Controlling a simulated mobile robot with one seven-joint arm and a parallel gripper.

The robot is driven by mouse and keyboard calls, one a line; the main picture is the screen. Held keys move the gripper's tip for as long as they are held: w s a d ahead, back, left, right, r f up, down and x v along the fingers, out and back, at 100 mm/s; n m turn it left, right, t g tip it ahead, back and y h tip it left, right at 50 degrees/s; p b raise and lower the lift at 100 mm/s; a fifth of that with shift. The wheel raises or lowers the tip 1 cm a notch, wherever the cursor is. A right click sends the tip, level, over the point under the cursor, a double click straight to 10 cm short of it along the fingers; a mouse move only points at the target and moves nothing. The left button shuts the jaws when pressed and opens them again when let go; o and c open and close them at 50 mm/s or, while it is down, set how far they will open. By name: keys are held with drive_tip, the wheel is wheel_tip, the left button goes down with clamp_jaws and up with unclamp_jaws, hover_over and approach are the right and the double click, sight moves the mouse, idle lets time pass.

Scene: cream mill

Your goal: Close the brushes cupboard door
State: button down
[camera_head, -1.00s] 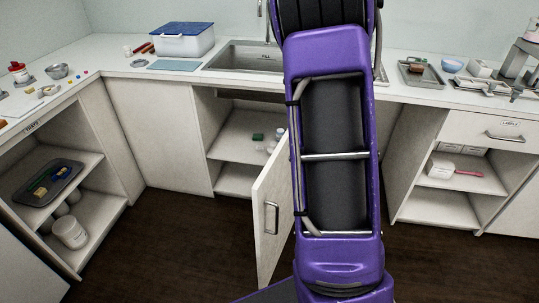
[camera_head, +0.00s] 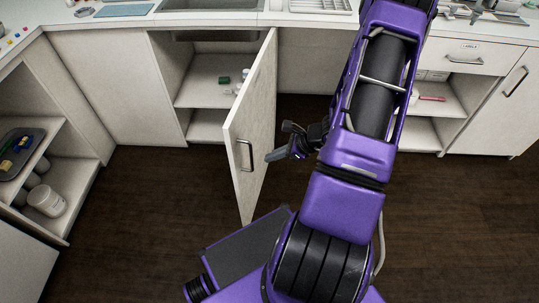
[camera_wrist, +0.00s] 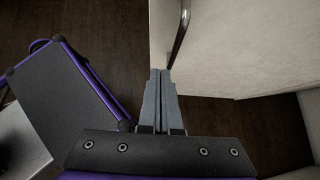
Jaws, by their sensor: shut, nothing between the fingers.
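A pale cupboard door (camera_head: 255,115) under the sink stands wide open, swung out toward me. Its metal handle (camera_head: 247,155) is near its free edge, on the outer face. No label shows on this door. My gripper (camera_head: 274,156) is shut and empty, just right of the door, on the outer face side near the handle. In the wrist view, the shut fingers (camera_wrist: 161,75) point toward the door panel (camera_wrist: 240,50), with the handle (camera_wrist: 183,30) just beyond the tips. I cannot tell whether they touch the door.
The open cupboard's shelf (camera_head: 205,92) holds small items, including a green one. An open shelf unit (camera_head: 80,180) with a dark tray stands at the left. Drawers and shelves (camera_head: 470,55) stand at the right. Dark wooden floor (camera_head: 150,220) is clear around the door.

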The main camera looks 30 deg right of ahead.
sight(238, 164)
drive_tip(key=x, duration=0.3)
drive_tip(key=r+x, duration=0.1)
drive_tip(key=x, duration=0.2)
drive_tip(key=w+a+x, duration=0.1)
drive_tip(key=x, duration=0.2)
drive_tip(key=shift+r+b, duration=0.1)
drive_tip(key=shift+b, duration=0.2)
drive_tip(key=shift+w+a, duration=0.45)
